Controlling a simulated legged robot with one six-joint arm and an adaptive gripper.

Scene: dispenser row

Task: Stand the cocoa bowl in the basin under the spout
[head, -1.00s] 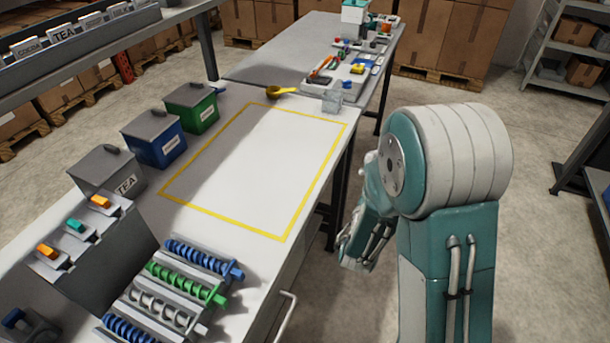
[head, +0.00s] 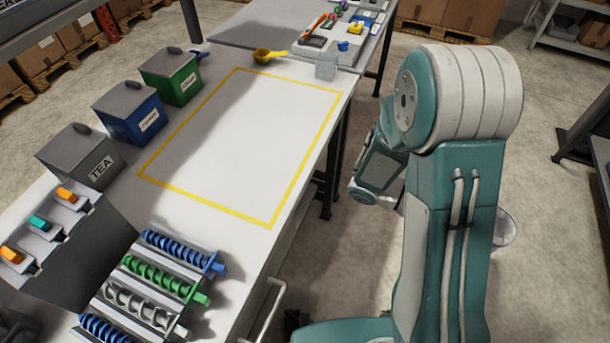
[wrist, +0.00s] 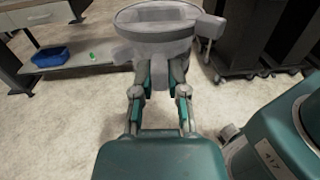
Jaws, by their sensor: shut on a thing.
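In the wrist view my gripper (wrist: 160,78) is shut on a pale grey bowl (wrist: 158,30). The bowl has a wide round rim and a block-like part on its right side. I see no label on it and cannot tell what is inside. It is held off the ground, with the floor behind it. In the head view my arm stands to the right of the table, and the fingers are not clearly visible. I cannot make out the basin or the spout in either view.
The white table (head: 235,150) has a bare area inside a yellow outline. Grey TEA (head: 80,160), blue (head: 130,112) and green (head: 170,75) bins line its left side. Coloured coil augers (head: 165,275) are at the near end. A yellow scoop (head: 272,56) and clear cup (head: 326,66) are beyond.

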